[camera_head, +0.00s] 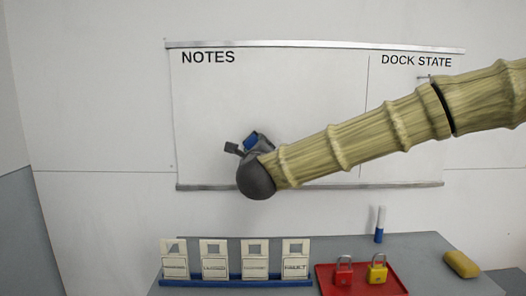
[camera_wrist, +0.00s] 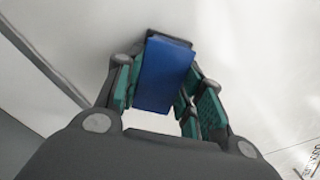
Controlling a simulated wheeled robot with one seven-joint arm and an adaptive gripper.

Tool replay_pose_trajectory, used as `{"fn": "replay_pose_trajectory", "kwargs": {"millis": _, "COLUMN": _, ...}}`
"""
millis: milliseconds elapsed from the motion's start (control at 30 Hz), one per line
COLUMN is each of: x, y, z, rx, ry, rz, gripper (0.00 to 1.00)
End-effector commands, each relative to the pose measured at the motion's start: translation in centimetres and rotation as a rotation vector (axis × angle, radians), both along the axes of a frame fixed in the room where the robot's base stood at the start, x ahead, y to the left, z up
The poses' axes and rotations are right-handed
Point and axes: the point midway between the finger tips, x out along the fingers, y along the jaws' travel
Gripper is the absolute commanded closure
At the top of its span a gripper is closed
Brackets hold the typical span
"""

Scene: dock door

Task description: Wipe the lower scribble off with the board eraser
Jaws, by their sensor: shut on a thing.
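The whiteboard (camera_head: 300,85) hangs on the wall, headed NOTES at left and DOCK STATE at right. My gripper (camera_head: 243,146) is in front of the lower NOTES area. It is shut on the board eraser (camera_head: 252,140), which has a blue body. In the wrist view the eraser (camera_wrist: 166,78) sits between the green-padded fingers of my gripper (camera_wrist: 163,88), its dark far end towards the white surface. I cannot tell whether it touches the board. No scribble shows on the visible board; my arm and gripper hide part of the lower area.
A grey table (camera_head: 430,262) stands below the board. On it are a blue rack (camera_head: 237,282) with several cards, a red tray (camera_head: 330,284) with red and yellow padlocks, a blue-white marker (camera_head: 379,225) and a yellow object (camera_head: 461,264). The board's upper left is clear.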

Motion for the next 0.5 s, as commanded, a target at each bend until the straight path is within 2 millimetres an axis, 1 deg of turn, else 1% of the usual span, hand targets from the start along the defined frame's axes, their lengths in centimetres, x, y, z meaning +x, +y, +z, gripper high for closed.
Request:
{"fn": "replay_pose_trajectory", "kwargs": {"millis": 267, "x": -0.2, "y": -0.1, "z": 0.0, "rx": 0.001, "ry": 0.0, "rz": 0.0, "gripper": 0.84}}
{"fn": "replay_pose_trajectory", "kwargs": {"millis": 500, "x": -2.0, "y": -0.1, "z": -0.1, "rx": 0.001, "ry": -0.001, "rz": 0.001, "gripper": 0.84}}
